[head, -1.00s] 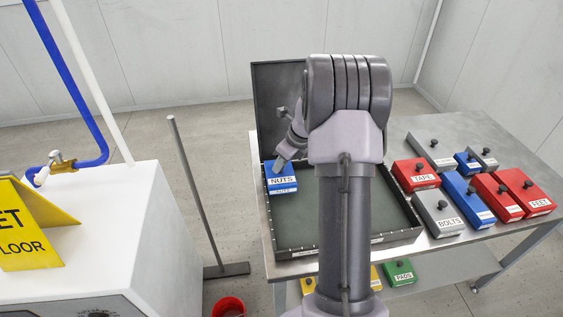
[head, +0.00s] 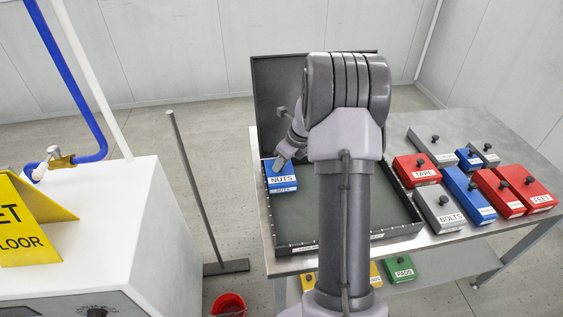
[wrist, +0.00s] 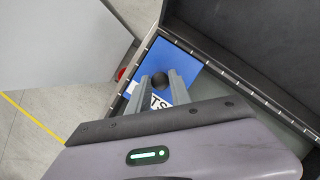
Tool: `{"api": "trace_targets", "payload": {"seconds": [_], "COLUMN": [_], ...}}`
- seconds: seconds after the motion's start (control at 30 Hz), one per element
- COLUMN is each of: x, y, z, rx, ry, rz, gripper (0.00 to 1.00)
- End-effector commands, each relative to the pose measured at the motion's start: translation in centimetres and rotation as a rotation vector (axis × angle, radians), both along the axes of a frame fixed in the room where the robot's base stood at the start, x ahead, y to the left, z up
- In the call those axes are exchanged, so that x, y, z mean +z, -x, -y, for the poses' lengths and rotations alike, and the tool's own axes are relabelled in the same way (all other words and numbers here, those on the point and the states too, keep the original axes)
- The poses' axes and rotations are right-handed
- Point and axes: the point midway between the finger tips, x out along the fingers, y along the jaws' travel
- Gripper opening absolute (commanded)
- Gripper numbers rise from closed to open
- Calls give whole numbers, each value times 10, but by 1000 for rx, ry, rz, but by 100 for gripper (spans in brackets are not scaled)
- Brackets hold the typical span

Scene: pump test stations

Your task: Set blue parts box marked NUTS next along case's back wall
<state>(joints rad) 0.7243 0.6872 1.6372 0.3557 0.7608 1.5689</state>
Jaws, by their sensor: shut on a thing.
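The blue parts box marked NUTS (head: 281,180) is at the back left corner of the open case, beside the left wall. It also shows in the wrist view (wrist: 190,68), with its dark knob between the fingers. My gripper (head: 279,163) is shut on that box's knob from above. In the wrist view my gripper (wrist: 162,84) hides part of the label. The dark case (head: 294,248) lies on the metal table with its lid raised at the back. Whether the box rests on the case floor I cannot tell. My arm hides the middle of the case.
Right of the case stand several boxes, among them red TAPE (head: 417,170), grey BOLTS (head: 438,211) and red FEET (head: 527,187). A green PADS box (head: 399,269) is on the lower shelf.

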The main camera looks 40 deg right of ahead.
Motion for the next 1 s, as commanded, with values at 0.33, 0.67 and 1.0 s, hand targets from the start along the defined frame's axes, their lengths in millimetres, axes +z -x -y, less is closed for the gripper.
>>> {"api": "trace_targets", "payload": {"seconds": [0.33,0.67,1.0], "x": [-4,-6,-6], "y": [0,0,0], "z": [0,0,0], "rx": [0,0,0], "ry": [0,1,0], "rz": [0,0,0], "gripper": [0,0,50]}}
